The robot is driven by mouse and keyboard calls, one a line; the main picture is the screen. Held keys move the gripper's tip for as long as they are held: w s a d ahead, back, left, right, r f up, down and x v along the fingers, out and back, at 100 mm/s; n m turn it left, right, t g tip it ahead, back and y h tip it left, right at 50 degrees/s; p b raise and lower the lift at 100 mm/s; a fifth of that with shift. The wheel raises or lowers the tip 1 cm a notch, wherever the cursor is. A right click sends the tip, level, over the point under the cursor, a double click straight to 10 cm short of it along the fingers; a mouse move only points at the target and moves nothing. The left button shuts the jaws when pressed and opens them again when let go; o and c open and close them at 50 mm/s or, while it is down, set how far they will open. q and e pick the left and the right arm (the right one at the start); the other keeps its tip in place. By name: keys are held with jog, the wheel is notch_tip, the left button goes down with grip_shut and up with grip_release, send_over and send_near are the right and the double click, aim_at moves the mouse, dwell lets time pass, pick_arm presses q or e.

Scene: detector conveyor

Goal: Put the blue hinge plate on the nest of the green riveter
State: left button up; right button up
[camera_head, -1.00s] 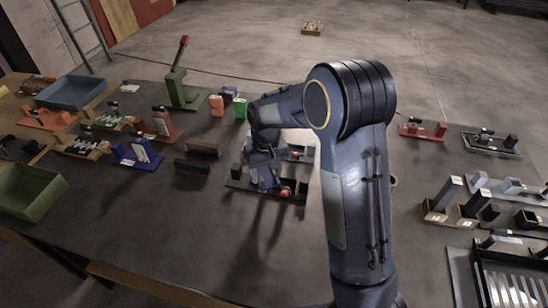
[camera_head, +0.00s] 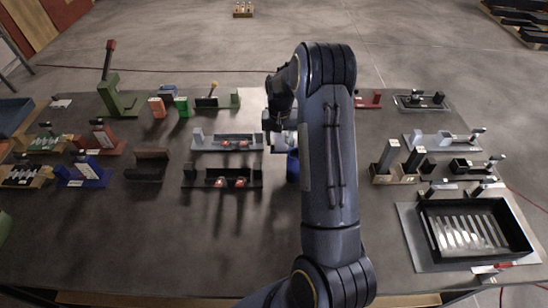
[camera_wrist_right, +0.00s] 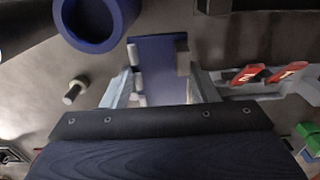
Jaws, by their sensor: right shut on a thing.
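My right gripper (camera_wrist_right: 156,72) is shut on a flat blue plate (camera_wrist_right: 152,66), the hinge plate, which sticks out between the fingers in the right wrist view. In the head view the right gripper (camera_head: 281,138) is partly behind my own arm, and the plate cannot be made out there. The green riveter (camera_head: 116,96), with an upright lever and red grip, stands at the back left of the table, well left of my gripper. Its nest is too small to make out. My left gripper is not in view.
A blue round container (camera_head: 292,168) stands close to my right gripper and also shows in the wrist view (camera_wrist_right: 93,22). Orange (camera_head: 157,107) and green (camera_head: 182,106) blocks stand beside the riveter. A black tray (camera_head: 475,230) is at right.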

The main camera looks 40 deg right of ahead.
aim_at(279, 144)
notch_tip(279, 144, down, 5)
jog(key=shift+r+b, duration=0.1)
jog(key=shift+b, duration=0.45)
jog(key=shift+f+b, duration=1.15)
jog(key=shift+f, duration=1.2)
jog(key=shift+f, duration=0.1)
jog(key=o, duration=0.7)
jog(key=shift+f, duration=0.1)
jog(key=o, duration=0.5)
